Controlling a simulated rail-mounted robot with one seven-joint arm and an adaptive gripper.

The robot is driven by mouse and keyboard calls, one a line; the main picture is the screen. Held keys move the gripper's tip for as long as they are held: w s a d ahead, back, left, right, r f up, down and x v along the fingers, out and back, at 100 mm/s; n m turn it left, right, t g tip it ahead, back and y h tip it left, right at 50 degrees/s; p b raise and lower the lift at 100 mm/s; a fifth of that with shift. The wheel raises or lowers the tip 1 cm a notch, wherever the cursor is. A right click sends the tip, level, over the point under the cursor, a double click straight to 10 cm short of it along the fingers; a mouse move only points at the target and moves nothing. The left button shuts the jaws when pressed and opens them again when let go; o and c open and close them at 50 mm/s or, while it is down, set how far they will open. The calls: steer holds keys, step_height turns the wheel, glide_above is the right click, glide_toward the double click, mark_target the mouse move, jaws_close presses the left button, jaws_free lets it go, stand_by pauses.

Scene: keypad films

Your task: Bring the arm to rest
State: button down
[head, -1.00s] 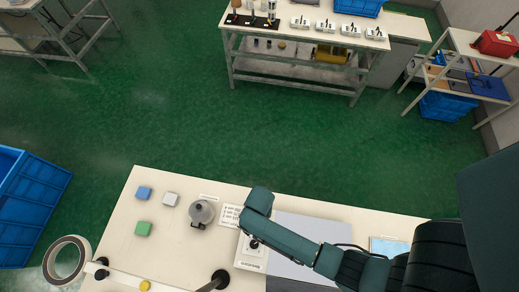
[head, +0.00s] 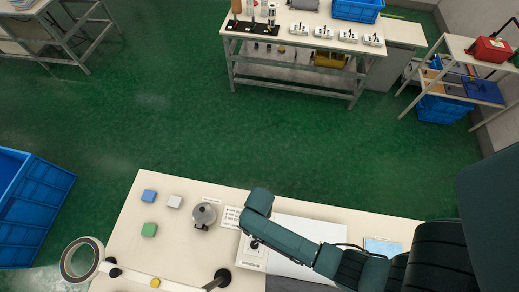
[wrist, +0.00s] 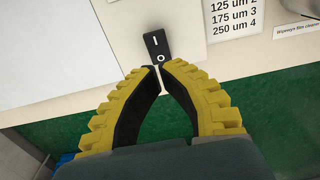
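My arm (head: 300,245) reaches in from the lower right over the near table in the head view, and its bent end hides the gripper there. In the wrist view my gripper (wrist: 157,69) shows two yellow fingers with black pads. Their tips come together with nothing visible between them. The tips are just below a black rocker switch (wrist: 156,45) marked I and O. Whether they touch it I cannot tell. A white panel (head: 300,232) lies beside the switch housing and fills the left of the wrist view (wrist: 40,50).
A blue crate (head: 30,210) stands left. Green floor (head: 250,130) is clear up to the far bench (head: 300,85).

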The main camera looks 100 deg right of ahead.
step_height(320, 180, up, 2)
steer(key=shift+r+p, duration=0.1)
steer(key=shift+p, duration=0.75)
